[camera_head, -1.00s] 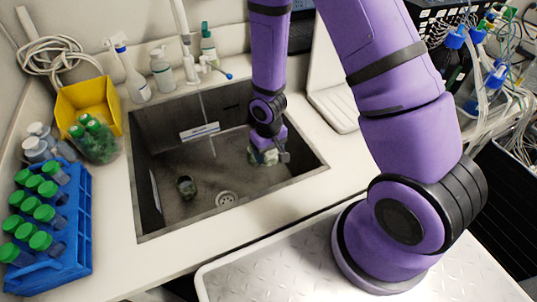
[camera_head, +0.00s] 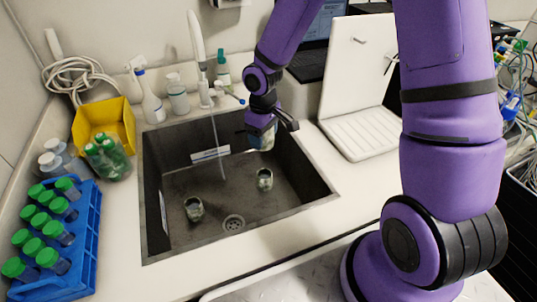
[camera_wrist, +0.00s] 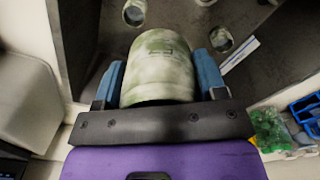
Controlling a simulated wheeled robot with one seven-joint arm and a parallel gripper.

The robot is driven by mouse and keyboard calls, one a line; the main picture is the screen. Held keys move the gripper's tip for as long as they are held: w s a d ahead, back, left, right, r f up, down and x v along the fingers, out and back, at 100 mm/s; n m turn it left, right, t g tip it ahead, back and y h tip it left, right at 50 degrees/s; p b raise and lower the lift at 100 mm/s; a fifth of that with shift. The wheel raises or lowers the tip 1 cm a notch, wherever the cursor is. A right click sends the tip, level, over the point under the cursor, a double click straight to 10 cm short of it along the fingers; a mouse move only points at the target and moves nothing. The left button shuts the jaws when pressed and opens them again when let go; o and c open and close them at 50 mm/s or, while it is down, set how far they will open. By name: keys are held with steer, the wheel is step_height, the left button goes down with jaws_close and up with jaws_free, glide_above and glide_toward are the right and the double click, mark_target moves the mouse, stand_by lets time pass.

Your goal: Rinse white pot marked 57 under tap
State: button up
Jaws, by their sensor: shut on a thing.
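My gripper (camera_head: 268,122) is shut on a pot (camera_head: 262,139) and holds it above the back right part of the sink (camera_head: 300,203). In the wrist view the pot (camera_wrist: 158,70) is whitish with green-grey smears, between the blue fingers of my gripper (camera_wrist: 160,85). A small dark mark shows on it, but I cannot read it. Two similar pots stand in the sink, one at the left (camera_head: 194,209) and one nearer the middle (camera_head: 265,179); their marks are unreadable. The white tap (camera_head: 195,40) runs a thin water stream (camera_head: 217,145), left of the held pot and apart from it.
A spray bottle (camera_head: 149,95), a pump bottle (camera_head: 177,94) and a green-capped bottle (camera_head: 223,70) stand behind the sink. A yellow bin (camera_head: 105,122) and a blue rack (camera_head: 65,245) of green-capped tubes are at left.

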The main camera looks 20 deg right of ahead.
steer(key=shift+w+r, duration=0.1)
steer(key=shift+r, duration=0.4)
steer(key=shift+s+a+f+n+t+h, duration=0.15)
steer(key=shift+a+f+t+h, duration=0.15)
steer(key=shift+f+t+h, duration=0.4)
steer(key=shift+s+a+f+n+t+h, duration=0.2)
steer(key=shift+f+h, duration=0.25)
steer(key=shift+h, duration=0.5)
steer(key=shift+s+a+f+m+t+h, duration=0.1)
steer(key=shift+a+f+t+h, duration=0.3)
steer(key=shift+f+h, duration=0.35)
steer(key=shift+d+r+h, duration=0.15)
steer(key=shift+r+h, duration=0.1)
steer(key=shift+h, duration=0.05)
steer(key=shift+r+t+h, duration=0.25)
steer(key=shift+t+h, duration=0.15)
steer(key=shift+h, duration=0.1)
steer(key=shift+w+d+r+h, duration=0.1)
steer(key=shift+r+h, duration=0.05)
steer(key=shift+h, duration=0.15)
steer(key=shift+r+t+h, duration=0.2)
steer(key=shift+t+h, duration=0.2)
steer(key=shift+t, duration=0.1)
steer(key=shift+r+h, duration=0.15)
steer(key=shift+h, duration=0.25)
